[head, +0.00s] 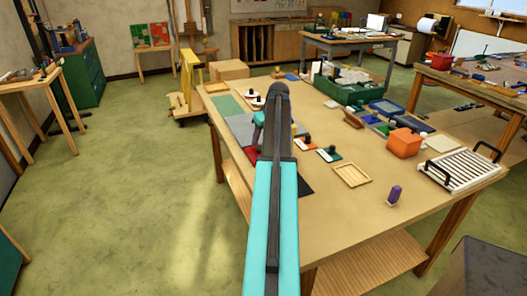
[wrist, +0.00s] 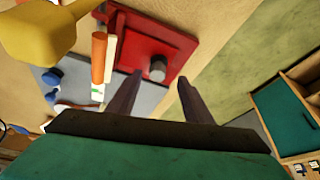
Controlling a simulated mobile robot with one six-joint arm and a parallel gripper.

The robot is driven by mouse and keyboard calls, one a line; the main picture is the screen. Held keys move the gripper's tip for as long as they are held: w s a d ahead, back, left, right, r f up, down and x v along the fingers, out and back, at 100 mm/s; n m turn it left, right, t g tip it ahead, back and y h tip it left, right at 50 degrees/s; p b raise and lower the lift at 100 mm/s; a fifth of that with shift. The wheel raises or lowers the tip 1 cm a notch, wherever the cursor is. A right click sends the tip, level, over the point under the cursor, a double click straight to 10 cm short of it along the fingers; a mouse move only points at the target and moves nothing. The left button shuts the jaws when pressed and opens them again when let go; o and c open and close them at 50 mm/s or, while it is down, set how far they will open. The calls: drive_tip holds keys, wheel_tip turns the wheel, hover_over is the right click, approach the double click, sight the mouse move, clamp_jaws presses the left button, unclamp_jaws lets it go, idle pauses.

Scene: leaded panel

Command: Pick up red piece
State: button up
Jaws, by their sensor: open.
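In the head view a corner of red (head: 251,154) shows left of my arm, which hides the rest. My gripper (wrist: 160,76) is open, its two dark fingertips apart on either side of the knob as seen in the wrist view. I cannot tell how far above the piece they are.
An orange and a white stick (wrist: 99,58) and a yellow object (wrist: 38,36) lie close left of the piece in the wrist view.

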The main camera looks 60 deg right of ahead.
sight(260, 144)
drive_tip(key=shift+d+p+x, duration=0.2)
drive_tip(key=shift+p+x, duration=0.65)
drive_tip(key=shift+x, duration=1.65)
drive_tip(key=c, duration=1.1)
